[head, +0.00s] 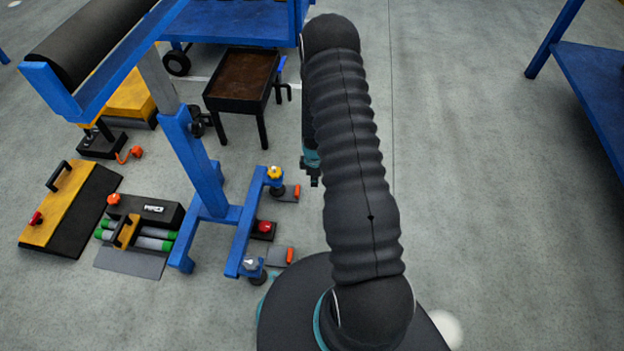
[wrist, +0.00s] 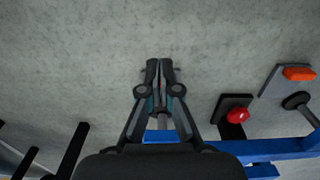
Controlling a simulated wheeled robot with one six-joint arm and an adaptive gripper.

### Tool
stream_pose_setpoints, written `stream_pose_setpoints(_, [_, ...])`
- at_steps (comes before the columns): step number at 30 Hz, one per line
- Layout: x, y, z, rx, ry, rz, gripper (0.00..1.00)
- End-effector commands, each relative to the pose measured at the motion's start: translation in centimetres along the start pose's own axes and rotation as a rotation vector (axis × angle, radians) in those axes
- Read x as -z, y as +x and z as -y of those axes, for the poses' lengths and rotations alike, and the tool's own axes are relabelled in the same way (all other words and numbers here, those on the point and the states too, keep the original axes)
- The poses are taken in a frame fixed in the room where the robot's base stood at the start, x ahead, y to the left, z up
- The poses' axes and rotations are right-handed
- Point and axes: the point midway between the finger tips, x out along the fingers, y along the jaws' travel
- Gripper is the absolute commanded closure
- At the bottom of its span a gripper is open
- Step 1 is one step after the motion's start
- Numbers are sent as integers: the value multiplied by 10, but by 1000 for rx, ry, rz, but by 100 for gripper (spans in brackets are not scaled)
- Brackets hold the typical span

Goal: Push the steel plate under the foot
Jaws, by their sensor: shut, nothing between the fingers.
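A steel plate with an orange block (head: 288,193) lies on the floor beside the far foot (head: 277,189) of the blue stand, below a yellow knob. A second steel plate (head: 279,256) lies beside the near foot (head: 253,275). In the wrist view, one plate (wrist: 276,80) and a black foot (wrist: 297,100) show at the right; I cannot tell how far the plate reaches under the foot. My gripper (wrist: 158,64) is shut and empty. In the head view it (head: 314,182) hangs right of the far plate, apart from it. That plate is mostly hidden in the wrist view.
The blue stand (head: 213,190) has a red-knobbed black block (head: 263,230) between its feet. A brown-topped black tray (head: 243,80) stands behind. The floor at right (head: 480,180) is clear up to a blue table (head: 597,85).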

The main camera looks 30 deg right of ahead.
Motion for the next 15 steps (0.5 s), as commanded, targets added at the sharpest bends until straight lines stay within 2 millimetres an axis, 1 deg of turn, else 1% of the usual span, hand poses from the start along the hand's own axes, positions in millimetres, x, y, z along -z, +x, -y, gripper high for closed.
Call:
stream_pose_setpoints(1, [0, 12, 0, 2, 0, 0, 100])
stream_pose_setpoints(9, [0, 63, 1, 2, 0, 0, 100])
stream_pose_setpoints(11, [0, 72, 0, 1, 0, 0, 100])
stream_pose_setpoints(12, [9, 69, -1, -2, -4, 0, 100])
stream_pose_setpoints(15, [23, 68, -1, -3, -4, -1, 100])
